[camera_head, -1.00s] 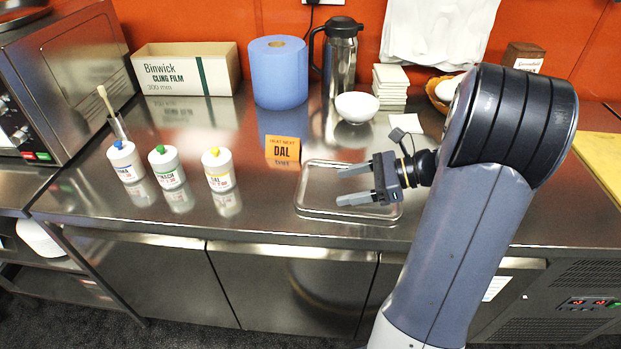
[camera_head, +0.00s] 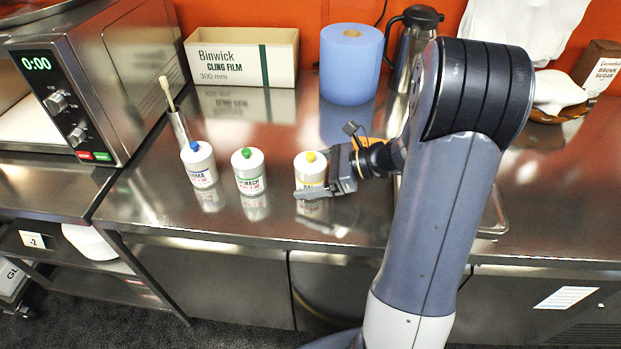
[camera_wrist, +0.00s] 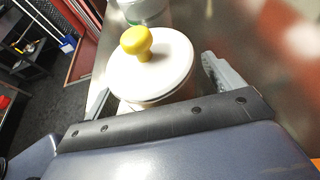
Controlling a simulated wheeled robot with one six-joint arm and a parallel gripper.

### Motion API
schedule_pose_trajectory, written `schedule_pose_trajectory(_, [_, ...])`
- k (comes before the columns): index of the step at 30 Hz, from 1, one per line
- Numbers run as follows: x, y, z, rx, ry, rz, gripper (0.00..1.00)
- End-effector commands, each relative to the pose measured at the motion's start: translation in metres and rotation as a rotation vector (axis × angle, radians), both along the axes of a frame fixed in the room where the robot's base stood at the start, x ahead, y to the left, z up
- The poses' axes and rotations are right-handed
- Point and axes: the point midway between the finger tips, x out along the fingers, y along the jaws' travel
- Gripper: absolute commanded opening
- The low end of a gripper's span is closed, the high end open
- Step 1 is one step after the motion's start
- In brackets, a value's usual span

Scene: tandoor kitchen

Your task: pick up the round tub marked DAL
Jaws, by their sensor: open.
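The DAL tub (camera_head: 311,170) is a round white tub with a yellow knob and a yellow label, standing upright on the steel counter. In the wrist view its white lid and yellow knob (camera_wrist: 150,62) show between the two fingers. My gripper (camera_head: 314,178) is open, with one finger at the tub's front and the other partly hidden behind it. In the wrist view my gripper (camera_wrist: 160,88) has a finger on each side of the tub. I cannot tell whether either finger touches it.
The spinach tub (camera_head: 249,172) with a green knob and another tub (camera_head: 200,165) with a blue knob stand to the left. A brush holder (camera_head: 180,127), a cling film box (camera_head: 242,60) and a blue paper roll (camera_head: 350,66) stand behind. A steel tray (camera_head: 497,214) lies right.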

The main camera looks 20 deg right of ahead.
Motion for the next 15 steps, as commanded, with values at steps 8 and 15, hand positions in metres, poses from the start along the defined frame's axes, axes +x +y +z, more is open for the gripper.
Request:
schedule_pose_trajectory(8, [-0.0002,-0.0004,0.0002,0.000,0.000,0.000,0.73])
schedule_pose_trajectory(15, [-0.0002,-0.0005,0.0002,0.000,0.000,0.000,0.53])
